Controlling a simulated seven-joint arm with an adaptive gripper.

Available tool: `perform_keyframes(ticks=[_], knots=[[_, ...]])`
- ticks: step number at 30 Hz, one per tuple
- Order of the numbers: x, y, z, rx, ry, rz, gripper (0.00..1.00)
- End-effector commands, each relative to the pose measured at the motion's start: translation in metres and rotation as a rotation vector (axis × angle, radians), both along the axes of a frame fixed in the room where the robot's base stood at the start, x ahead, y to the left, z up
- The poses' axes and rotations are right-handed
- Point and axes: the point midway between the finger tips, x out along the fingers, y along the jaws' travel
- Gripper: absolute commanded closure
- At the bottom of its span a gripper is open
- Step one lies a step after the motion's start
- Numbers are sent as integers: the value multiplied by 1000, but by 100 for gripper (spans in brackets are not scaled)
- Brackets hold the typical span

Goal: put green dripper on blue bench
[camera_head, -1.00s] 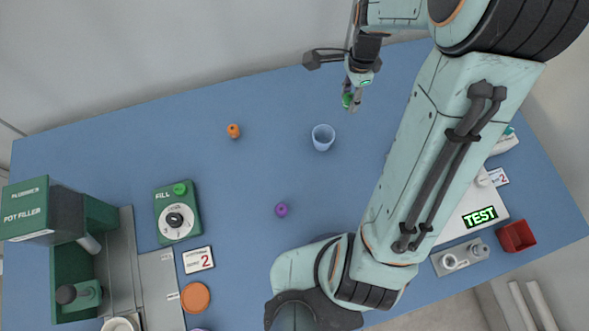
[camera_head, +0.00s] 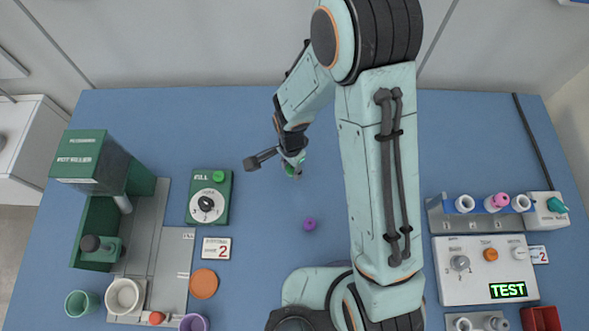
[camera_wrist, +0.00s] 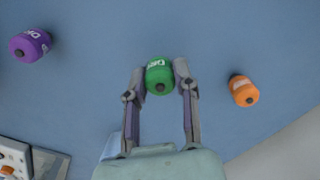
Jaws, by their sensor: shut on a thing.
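The green dripper (camera_wrist: 159,75) is held between the two fingertips of my gripper (camera_wrist: 160,80) in the wrist view. My gripper (camera_head: 292,167) is shut on it and also shows in the head view, where only a bit of the green dripper (camera_head: 291,171) can be seen. The blue bench (camera_head: 270,215) lies beneath them. I cannot tell whether the dripper touches the bench or hangs just above it.
A purple dripper (camera_head: 309,224) lies on the bench near the gripper. An orange dripper (camera_wrist: 243,91) shows in the wrist view. A pot filler (camera_head: 95,160) and a green dial box (camera_head: 209,197) stand left; a test panel (camera_head: 485,270) and a tube rack (camera_head: 480,212) stand right.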

Motion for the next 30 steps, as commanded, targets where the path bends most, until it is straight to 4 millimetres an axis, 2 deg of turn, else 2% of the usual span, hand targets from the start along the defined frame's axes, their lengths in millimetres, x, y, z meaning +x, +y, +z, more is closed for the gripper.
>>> perform_keyframes(ticks=[3,14,15,17,18,26,30], knots=[[-1,0,-14,-1,3,0,91],[0,0,-18,0,0,-1,91],[0,0,-19,0,0,-1,69],[0,0,-18,1,-1,-1,50],[0,0,-18,1,-1,-1,46],[0,0,-17,1,-1,-1,46],[1,0,-7,1,-3,-1,46]])
